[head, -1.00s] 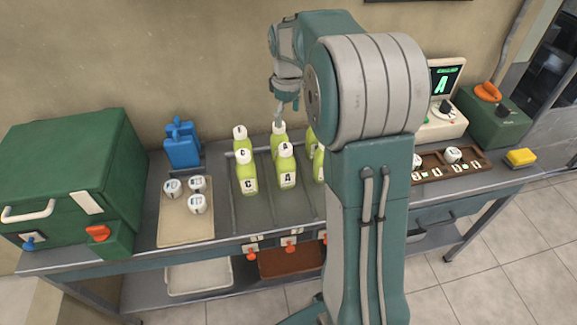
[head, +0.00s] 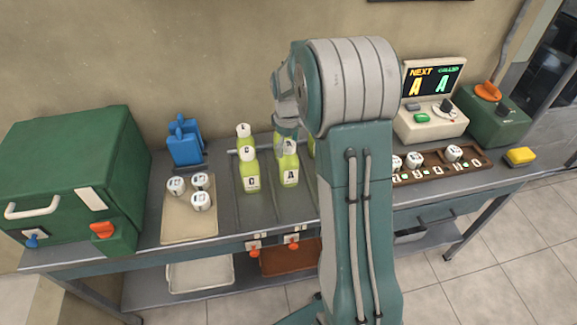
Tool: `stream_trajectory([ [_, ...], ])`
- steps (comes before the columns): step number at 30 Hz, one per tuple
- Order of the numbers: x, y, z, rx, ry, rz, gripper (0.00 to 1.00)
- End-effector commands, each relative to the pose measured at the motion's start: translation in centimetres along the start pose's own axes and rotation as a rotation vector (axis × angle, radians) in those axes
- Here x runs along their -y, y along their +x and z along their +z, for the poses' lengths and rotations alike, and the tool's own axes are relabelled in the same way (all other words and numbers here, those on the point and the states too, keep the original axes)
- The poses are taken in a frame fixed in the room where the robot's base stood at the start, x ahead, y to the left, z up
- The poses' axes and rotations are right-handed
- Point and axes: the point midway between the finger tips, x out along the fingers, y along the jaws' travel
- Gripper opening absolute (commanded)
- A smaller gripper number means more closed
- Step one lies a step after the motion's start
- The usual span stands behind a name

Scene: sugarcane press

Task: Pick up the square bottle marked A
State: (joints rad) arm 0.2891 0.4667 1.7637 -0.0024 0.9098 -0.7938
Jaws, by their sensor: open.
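The square bottle marked A (head: 289,172) is light green with a white cap and stands upright at the front of the middle lane on the counter. My gripper (head: 287,143) is open and hangs just above and behind this bottle's cap. Its fingertips are small here, and I cannot tell whether they touch the cap or a bottle behind it. A similar bottle (head: 250,177), with a C on its cap, stands in the lane to the left, with another behind it. My arm hides most of the right lane.
Left are a tray (head: 178,228) with white lettered cups, blue containers (head: 185,143) and a green box (head: 72,165). Right are a lettered wooden rack (head: 437,172), a screen (head: 433,80) reading NEXT A and CALLED A, and a yellow sponge (head: 520,156). Lane dividers flank the bottles.

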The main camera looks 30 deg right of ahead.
Motion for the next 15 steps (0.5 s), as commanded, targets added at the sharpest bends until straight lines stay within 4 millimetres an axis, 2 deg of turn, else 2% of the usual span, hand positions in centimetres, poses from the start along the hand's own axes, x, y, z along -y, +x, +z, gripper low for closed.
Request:
stream_trajectory([
  [2,-0.11,-0.01,0.07,-0.001,0.000,-0.001,0.95],
  [3,-0.16,0.00,0.09,-0.001,0.000,-0.002,0.86],
  [9,-0.26,0.04,0.17,-0.001,0.001,-0.004,0.00],
  [15,-0.17,0.08,0.12,0.001,0.000,-0.003,0.00],
])
